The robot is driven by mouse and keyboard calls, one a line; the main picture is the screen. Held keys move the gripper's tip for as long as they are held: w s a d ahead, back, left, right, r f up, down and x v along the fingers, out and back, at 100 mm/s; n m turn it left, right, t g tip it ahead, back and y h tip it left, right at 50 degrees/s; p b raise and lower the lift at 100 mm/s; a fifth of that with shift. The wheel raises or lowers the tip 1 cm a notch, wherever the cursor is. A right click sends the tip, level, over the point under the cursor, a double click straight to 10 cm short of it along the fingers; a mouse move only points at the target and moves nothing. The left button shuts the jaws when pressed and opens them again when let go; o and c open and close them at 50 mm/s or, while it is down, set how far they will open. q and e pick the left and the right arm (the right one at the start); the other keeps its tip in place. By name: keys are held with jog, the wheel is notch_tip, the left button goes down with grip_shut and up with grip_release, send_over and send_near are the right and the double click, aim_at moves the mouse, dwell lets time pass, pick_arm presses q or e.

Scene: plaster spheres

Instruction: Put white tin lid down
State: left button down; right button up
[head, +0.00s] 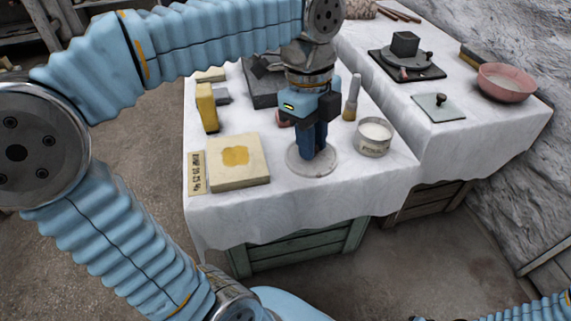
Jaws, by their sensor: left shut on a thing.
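The white tin lid (298,166) is a pale round disc near the front edge of the left cloth-covered table. My left gripper (310,153) points down over it, shut on it from above, and its fingers hide part of the lid. The lid looks flat and level; I cannot tell whether it touches the cloth. The open white tin (372,149) stands upright to the right of the lid, with white stuff inside. My right gripper is out of view.
A cream block with a yellow patch (246,178) lies left of the lid, beside a lettered strip (196,172). A brush (351,98) stands behind the tin. A yellow block (207,106) is farther back. A pink bowl (506,83) sits on the right table.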

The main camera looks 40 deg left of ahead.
pick_arm(q)
jog(key=w+a+f, duration=0.2)
jog(key=w+f, duration=0.1)
jog(key=w+a+f, duration=0.2)
jog(key=w+f, duration=0.1)
jog(key=w, duration=0.1)
jog(key=w+a+f, duration=0.2)
jog(key=w, duration=0.1)
jog(key=shift+w+a+f, duration=0.25)
jog(key=shift+w+f, duration=0.1)
jog(key=shift+f, duration=0.05)
jog(key=shift+w+a+f, duration=0.1)
jog(key=shift+w+f, duration=0.05)
jog(key=shift+f, duration=0.05)
jog(key=shift+w+a+f+b, duration=0.15)
jog(key=shift+f+b, duration=0.15)
jog(key=shift+f, duration=0.65)
jog(key=shift+w+a+f+b, duration=0.15)
jog(key=shift+f+b, duration=0.1)
jog(key=shift+f, duration=0.65)
jog(key=shift+d, duration=0.1)
jog(key=shift+f, duration=0.1)
jog(key=shift+f, duration=0.15)
jog(key=c, duration=1)
grip_release()
